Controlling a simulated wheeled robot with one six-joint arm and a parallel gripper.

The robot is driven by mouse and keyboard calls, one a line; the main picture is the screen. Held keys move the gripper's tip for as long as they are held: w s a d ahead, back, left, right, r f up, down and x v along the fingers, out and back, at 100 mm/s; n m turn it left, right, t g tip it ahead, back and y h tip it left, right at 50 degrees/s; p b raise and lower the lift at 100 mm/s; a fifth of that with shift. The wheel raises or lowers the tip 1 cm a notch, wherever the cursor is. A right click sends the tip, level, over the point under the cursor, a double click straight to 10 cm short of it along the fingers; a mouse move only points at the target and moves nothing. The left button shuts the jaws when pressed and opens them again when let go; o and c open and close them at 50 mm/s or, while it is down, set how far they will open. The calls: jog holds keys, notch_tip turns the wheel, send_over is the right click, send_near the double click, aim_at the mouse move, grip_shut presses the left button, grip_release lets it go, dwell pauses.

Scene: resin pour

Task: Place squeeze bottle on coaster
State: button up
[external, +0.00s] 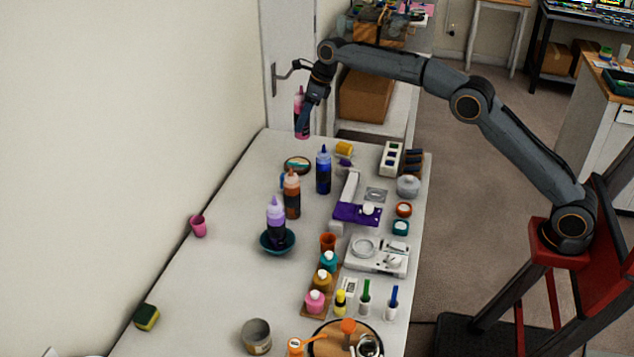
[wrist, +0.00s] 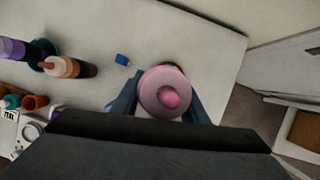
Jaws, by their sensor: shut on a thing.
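A pink squeeze bottle (external: 300,104) is held upright in the air above the far end of the table. My gripper (external: 304,122) is shut on it; in the wrist view the pink bottle (wrist: 163,88) sits between both fingers, seen from above. A round coaster (external: 297,166) with a brown rim and a teal and pale top lies flat on the table, below the bottle in the external view. The bottle is clearly apart from it. In the wrist view the coaster is mostly or wholly hidden behind the bottle and gripper.
A blue bottle (external: 323,172) and an orange-brown bottle (external: 292,196) stand close to the coaster. A purple bottle (external: 276,222) stands in a teal dish (external: 263,241). A yellow item (external: 344,148) lies to the right. The table's left side is mostly clear, beside the wall.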

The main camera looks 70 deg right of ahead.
jog(key=p, duration=0.2)
send_over(303, 170)
notch_tip(303, 170, down, 14)
jog(key=shift+r, duration=0.25)
jog(key=shift+f, duration=0.15)
jog(key=o, duration=1.2)
jog(key=shift+s+r, duration=0.15)
jog(key=shift+r, duration=0.4)
jog(key=b+v, duration=0.2)
jog(key=v, duration=0.9)
jog(key=shift+s, duration=0.1)
